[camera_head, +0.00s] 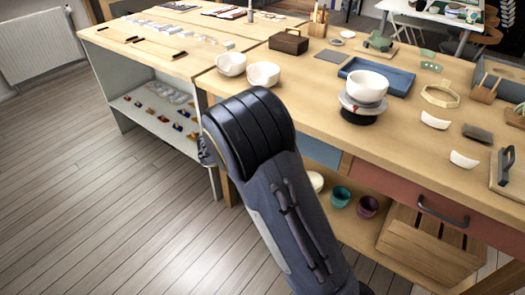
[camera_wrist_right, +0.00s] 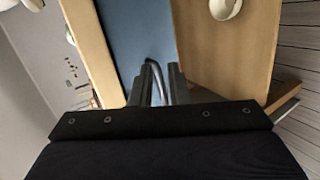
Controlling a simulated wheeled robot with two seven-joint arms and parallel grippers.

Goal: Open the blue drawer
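The blue drawer (camera_head: 319,151) is in the front of the wooden workbench in the head view, left of the red drawer. Its front looks level with the bench front, and my arm hides most of it. In the right wrist view the blue drawer front (camera_wrist_right: 138,30) fills the upper middle, with a dark curved handle (camera_wrist_right: 154,70) on it. My right gripper (camera_wrist_right: 161,88) is at the handle, its two fingers apart with the bar between them. I cannot tell whether either finger touches the bar. My left gripper is in neither view.
Bowls, a blue tray (camera_head: 349,72) and tools stand on the workbench top (camera_head: 300,100). The red drawer (camera_head: 400,187) has a dark handle. A lower shelf holds cups and a wooden crate (camera_head: 425,245). The floor at left is clear.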

